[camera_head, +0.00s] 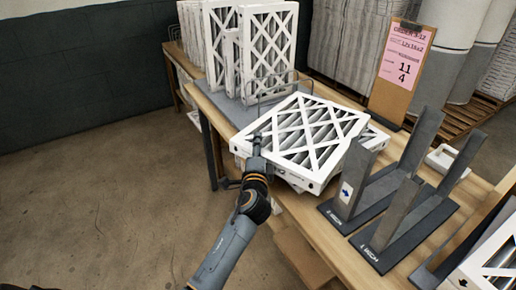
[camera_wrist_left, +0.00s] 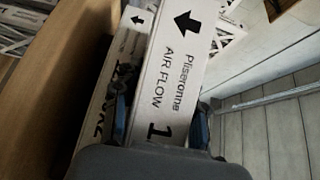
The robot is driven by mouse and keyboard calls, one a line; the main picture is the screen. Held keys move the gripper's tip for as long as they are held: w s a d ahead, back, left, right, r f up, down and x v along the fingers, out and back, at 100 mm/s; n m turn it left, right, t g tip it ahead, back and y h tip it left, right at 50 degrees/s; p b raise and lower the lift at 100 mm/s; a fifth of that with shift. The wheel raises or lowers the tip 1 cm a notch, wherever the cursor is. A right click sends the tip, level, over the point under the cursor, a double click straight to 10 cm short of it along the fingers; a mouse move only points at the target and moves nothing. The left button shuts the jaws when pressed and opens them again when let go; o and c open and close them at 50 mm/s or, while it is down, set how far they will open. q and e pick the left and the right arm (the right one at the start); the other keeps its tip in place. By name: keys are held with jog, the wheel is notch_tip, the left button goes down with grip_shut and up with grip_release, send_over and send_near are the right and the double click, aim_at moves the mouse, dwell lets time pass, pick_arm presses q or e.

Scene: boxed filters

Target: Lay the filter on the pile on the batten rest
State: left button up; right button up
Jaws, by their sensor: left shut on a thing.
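A white-framed pleated filter (camera_head: 305,132) with a criss-cross face lies nearly flat, slightly tilted, over the table in the head view. My left gripper (camera_head: 256,150) is shut on its near left edge. In the left wrist view, my left gripper (camera_wrist_left: 160,120) has its fingers on both sides of the filter's white edge (camera_wrist_left: 178,75), printed "AIR FLOW" with an arrow. Another filter (camera_head: 376,138) shows partly beneath the held one; its edge (camera_wrist_left: 122,55) appears beside it in the wrist view. I cannot tell whether they touch. The batten rest under the pile is hidden. My right gripper is not in view.
Upright filters (camera_head: 268,45) stand in a wire rack at the table's back left. Grey upright stands (camera_head: 358,178) on dark bases are close to the right of the held filter. A pink order card (camera_head: 404,62) stands behind. Open floor (camera_head: 110,190) is at left.

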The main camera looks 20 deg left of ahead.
pick_arm(q)
jog(key=o, duration=1.3)
jog(key=v, duration=1.2)
jog(key=s+d+f+n+g+h, duration=0.1)
jog(key=s+f+g+h, duration=0.15)
jog(key=f, duration=0.95)
jog(key=s+d+f+n+g+h, duration=0.1)
jog(key=s+f+g, duration=0.15)
jog(key=f, duration=0.95)
jog(key=s+d+f+g+h, duration=0.2)
jog(key=s+f, duration=0.2)
jog(key=f, duration=0.8)
jog(key=s+a+f+n+g, duration=0.3)
jog(key=s+f+n+g, duration=0.2)
jog(key=s+f, duration=1.25)
jog(key=s+a+f+n+g, duration=0.1)
jog(key=s+f, duration=0.1)
jog(key=s, duration=0.5)
jog(key=s+a+f+n+g, duration=0.1)
jog(key=s+f+n, duration=0.1)
jog(key=s, duration=0.4)
jog(key=s+a+f+n+g, duration=0.1)
jog(key=s+a+f+g, duration=0.1)
jog(key=s, duration=0.5)
jog(key=shift+s+a+f+n+b, duration=0.1)
jog(key=shift+s+f+n+b, duration=0.2)
jog(key=shift+f+n+b, duration=0.1)
